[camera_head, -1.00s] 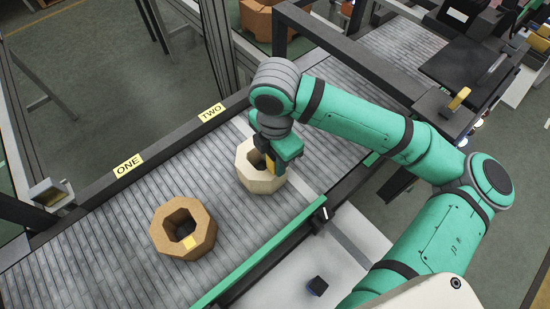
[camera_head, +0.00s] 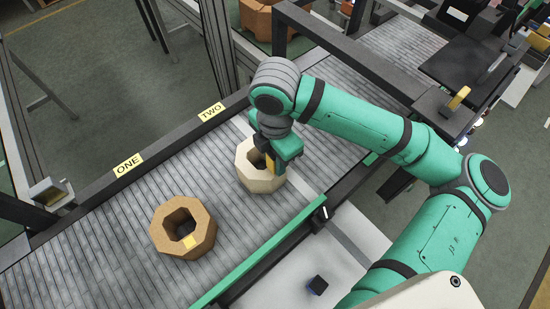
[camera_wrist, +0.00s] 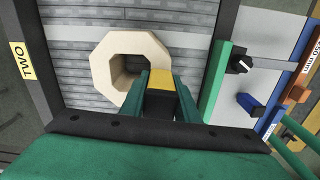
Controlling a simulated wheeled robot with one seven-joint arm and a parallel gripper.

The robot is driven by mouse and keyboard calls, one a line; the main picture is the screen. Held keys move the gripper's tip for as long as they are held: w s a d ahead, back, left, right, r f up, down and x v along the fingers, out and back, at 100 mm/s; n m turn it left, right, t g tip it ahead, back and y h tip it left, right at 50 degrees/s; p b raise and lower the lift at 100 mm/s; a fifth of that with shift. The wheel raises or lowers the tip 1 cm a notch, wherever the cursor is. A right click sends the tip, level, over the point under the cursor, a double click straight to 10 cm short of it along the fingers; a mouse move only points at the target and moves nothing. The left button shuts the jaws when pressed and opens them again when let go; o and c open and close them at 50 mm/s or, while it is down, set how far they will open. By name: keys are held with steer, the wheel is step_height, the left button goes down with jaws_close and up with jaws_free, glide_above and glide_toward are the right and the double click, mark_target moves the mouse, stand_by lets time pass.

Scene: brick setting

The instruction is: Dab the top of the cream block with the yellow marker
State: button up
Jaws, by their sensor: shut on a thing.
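The cream block (camera_head: 246,176) is an octagonal ring with a hole through its middle, lying on the slatted conveyor by the TWO label. It also shows in the wrist view (camera_wrist: 103,67). My gripper (camera_head: 274,166) is over the block's right side, pointing down. Its green fingers (camera_wrist: 160,88) are shut on the yellow marker (camera_wrist: 161,74), which has a yellow end and a dark body. The marker's end is at the block's near right rim in the wrist view; I cannot tell whether it touches. The gripper hides part of the block in the head view.
A brown octagonal block (camera_head: 168,238) with a yellow mark on its top lies by the ONE label (camera_head: 128,165). The TWO label (camera_head: 211,112) is on the far rail. A green rail (camera_head: 262,258) edges the near side.

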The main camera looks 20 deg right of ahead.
steer(key=shift+r, duration=3.5)
steer(key=shift+f, duration=0.1)
